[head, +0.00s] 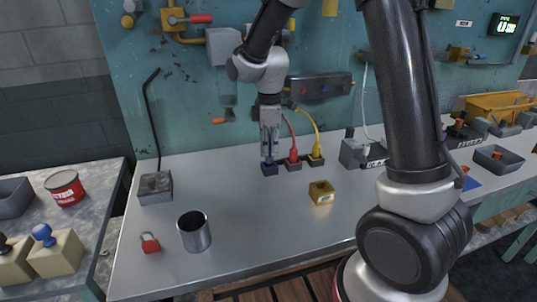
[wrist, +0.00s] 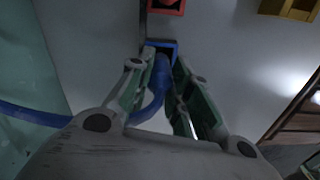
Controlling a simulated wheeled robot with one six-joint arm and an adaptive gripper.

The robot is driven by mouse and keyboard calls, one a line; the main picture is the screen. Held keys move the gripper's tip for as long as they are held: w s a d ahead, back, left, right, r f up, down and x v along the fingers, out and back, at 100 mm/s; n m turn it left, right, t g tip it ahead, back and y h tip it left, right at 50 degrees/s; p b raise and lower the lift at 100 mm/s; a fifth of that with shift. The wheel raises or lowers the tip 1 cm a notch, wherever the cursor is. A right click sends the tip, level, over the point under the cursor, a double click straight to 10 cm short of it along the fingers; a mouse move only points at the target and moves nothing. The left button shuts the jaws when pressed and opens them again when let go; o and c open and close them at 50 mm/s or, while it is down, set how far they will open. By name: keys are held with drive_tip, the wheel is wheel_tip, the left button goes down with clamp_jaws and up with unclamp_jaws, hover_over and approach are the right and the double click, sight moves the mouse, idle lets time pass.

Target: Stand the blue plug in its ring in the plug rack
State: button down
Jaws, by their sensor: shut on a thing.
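My gripper (head: 269,150) points down at the left end of the plug rack and is shut on the blue plug. In the wrist view, the blue plug (wrist: 161,72) is between the fingers of my gripper (wrist: 161,62), its blue cable (wrist: 40,117) curving away left. The blue ring (head: 270,170) is directly below the fingers. Its square rim also shows in the wrist view (wrist: 174,44), with the plug's far end overlapping its opening. I cannot tell how deep the plug sits. The fingers hide part of plug and ring.
The red plug (head: 293,155) and yellow plug (head: 316,151) stand just right of the blue ring, with cables rising behind. A brass block (head: 322,195) is in front to the right. A metal cup (head: 194,233) and red padlock (head: 150,243) stand front left. The bench between is clear.

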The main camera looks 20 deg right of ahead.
drive_tip(key=shift+f, duration=1.45)
drive_tip(key=shift+f, duration=0.1)
drive_tip(key=c, duration=1.3)
unclamp_jaws()
